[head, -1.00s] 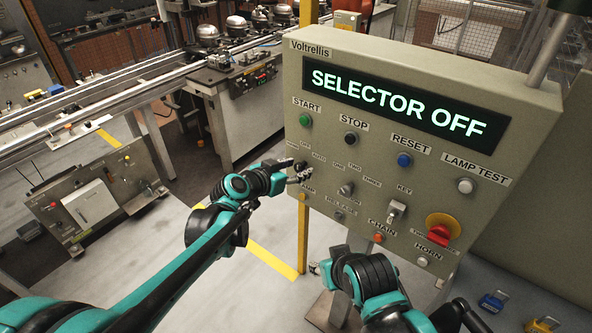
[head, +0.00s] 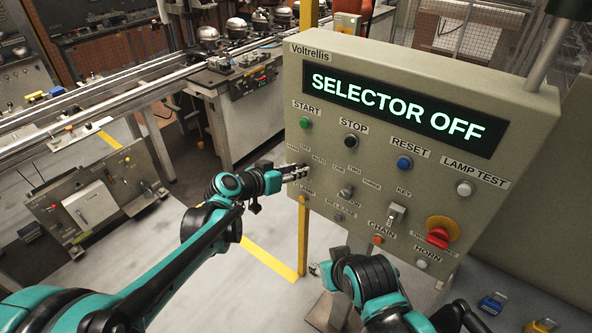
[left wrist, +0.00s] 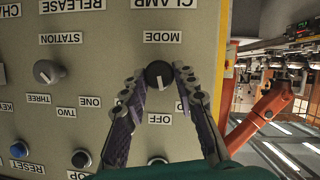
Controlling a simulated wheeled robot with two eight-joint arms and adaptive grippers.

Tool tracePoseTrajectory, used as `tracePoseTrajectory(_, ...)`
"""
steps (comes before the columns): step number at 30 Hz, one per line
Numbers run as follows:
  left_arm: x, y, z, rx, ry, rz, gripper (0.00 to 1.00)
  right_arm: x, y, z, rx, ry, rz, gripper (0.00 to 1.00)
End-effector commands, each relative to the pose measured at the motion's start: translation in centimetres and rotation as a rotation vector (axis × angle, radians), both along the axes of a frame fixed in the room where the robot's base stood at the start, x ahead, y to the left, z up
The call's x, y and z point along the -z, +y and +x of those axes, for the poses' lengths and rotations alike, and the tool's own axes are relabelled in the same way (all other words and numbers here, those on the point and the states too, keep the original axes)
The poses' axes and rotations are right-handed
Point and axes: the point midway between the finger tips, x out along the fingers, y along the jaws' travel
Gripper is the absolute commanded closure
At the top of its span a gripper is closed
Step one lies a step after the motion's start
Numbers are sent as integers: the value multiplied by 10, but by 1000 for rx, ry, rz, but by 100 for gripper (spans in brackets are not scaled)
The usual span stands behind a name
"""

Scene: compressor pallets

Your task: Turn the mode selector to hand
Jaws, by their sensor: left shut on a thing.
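The mode selector (left wrist: 159,75) is a round black knob on the grey control panel (head: 480,95), seen upside down in the left wrist view. Its white pointer mark faces the OFF label. My left gripper (left wrist: 160,84) is shut on the knob, with one finger on each side. The fingers partly cover the labels beside it. In the head view my left gripper (head: 300,172) is at the panel's left edge and hides the knob. The panel display (head: 395,108) reads "SELECTOR OFF". My right arm is low in front of the panel; its fingers are not clear.
The station selector (left wrist: 47,72) is beside the mode selector. The black stop button (left wrist: 81,159) and green start button (head: 305,123) are close by. A red emergency knob (head: 438,237) is at lower right. A yellow post (head: 303,235) stands by the panel's left edge.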

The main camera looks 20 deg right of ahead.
Motion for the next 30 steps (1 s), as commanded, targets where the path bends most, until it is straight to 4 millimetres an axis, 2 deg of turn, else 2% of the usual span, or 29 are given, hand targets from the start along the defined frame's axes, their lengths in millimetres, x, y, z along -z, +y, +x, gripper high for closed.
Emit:
tracePoseTrajectory(15,2,3,3,-1,322,-250,100,0,0,0,0,0,0,60)
tracePoseTrajectory(30,3,3,4,-1,439,-342,100,2,0,0,0,0,0,60)
